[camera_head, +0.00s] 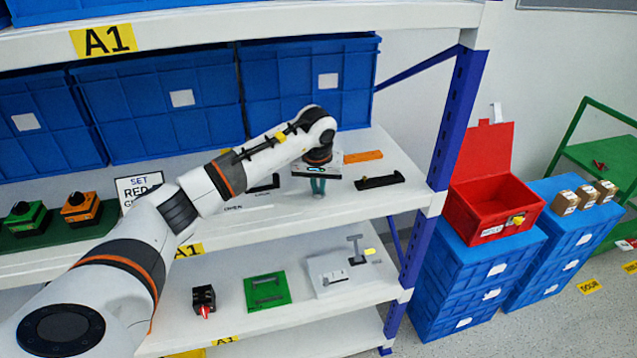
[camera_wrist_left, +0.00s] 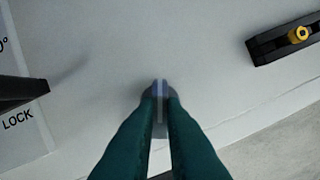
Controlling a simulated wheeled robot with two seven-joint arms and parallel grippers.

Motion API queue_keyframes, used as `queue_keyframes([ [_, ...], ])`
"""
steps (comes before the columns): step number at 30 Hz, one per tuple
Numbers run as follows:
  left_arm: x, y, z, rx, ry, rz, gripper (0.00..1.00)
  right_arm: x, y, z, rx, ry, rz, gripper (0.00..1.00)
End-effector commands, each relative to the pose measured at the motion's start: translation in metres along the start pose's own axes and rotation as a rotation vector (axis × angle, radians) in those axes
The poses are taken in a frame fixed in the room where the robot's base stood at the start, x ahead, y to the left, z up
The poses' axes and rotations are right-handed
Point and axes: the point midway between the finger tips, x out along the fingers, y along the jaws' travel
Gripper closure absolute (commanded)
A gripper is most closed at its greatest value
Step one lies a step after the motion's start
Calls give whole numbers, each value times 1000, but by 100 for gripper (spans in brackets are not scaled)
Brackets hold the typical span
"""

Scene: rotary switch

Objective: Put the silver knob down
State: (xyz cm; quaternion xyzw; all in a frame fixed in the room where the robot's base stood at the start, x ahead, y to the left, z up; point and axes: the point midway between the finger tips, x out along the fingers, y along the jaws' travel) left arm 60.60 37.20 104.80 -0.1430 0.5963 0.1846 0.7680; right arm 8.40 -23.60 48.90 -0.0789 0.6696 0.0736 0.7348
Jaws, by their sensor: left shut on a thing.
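My left gripper (camera_head: 317,184) reaches over the upper white shelf, with its green fingers pointing down. In the left wrist view the fingers (camera_wrist_left: 160,95) are shut on the small silver knob (camera_wrist_left: 159,88), gripping it between the tips. The knob (camera_head: 318,197) shows only as a small grey piece under the fingers in the head view. I cannot tell whether it touches the shelf (camera_head: 360,214). My right gripper is not in view.
A black bar (camera_head: 380,182) lies right of the gripper, and an orange strip (camera_head: 363,156) behind it. A plate marked LOCK (camera_wrist_left: 18,110) is at left in the wrist view. Blue bins (camera_head: 308,85) stand behind. A blue post (camera_head: 456,120) bounds the shelf's right end.

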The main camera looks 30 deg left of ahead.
Motion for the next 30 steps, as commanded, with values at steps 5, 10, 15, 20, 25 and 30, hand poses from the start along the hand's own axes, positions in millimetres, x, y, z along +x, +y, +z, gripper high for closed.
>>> queue_keyframes([
  [5, 4, 0, -1, 0, -1, 0, 100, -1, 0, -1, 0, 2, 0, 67],
  [10, 5, 0, -1, 0, -1, 0, 100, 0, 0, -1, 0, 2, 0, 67],
  [15, 7, 0, -2, 0, -1, 0, 79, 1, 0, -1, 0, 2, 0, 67],
  [20, 7, 0, -2, 0, -1, 0, 69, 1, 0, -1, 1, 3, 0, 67],
  [25, 7, 0, -2, 0, -1, 0, 69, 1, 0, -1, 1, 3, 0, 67],
  [30, -4, 0, 0, 0, -5, -2, 69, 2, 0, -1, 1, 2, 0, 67],
])
